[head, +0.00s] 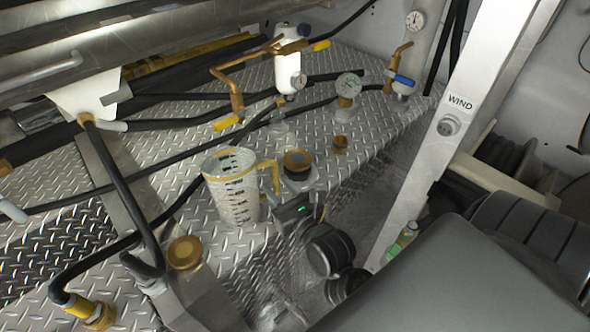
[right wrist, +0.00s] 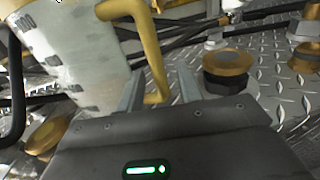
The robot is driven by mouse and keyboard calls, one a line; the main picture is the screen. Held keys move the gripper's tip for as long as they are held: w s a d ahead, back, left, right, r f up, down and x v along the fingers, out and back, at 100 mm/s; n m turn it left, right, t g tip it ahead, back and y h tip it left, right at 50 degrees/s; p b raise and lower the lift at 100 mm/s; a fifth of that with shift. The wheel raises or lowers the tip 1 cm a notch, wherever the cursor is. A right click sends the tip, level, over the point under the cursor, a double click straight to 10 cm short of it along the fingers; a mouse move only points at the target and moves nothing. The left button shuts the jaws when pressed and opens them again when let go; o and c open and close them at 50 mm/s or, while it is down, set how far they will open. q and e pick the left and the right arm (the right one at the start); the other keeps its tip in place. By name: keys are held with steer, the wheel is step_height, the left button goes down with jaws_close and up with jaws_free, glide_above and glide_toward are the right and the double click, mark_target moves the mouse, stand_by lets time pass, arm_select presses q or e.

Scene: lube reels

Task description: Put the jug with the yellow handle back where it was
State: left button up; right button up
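The jug (head: 228,200) is clear with dark measuring marks, a yellow rim and a yellow handle (head: 272,178). It stands on the diamond-plate deck, left of my right gripper (head: 283,190). In the right wrist view, the jug's wall (right wrist: 75,50) fills the upper left. The lower part of its handle (right wrist: 156,75) lies between the two fingers of my right gripper (right wrist: 160,90). The fingers look apart, with gaps beside the handle. The fingertips are partly hidden in the head view. My left gripper is not in view.
A brass-capped fitting (head: 297,160) stands close behind my right gripper; another brass cap (head: 185,252) is in front of the jug. Black hoses cross the deck on the left. A pressure gauge (head: 348,85) and valves stand behind. A white post (head: 450,125) rises on the right.

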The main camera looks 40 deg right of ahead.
steer(key=s, duration=0.2)
steer(key=s+b, duration=0.1)
steer(key=s, duration=0.1)
steer(key=shift+f, duration=0.25)
steer(key=s+p, duration=0.2)
steer(key=s, duration=0.5)
steer(key=shift+a+r, duration=0.2)
steer(key=shift+r, duration=0.05)
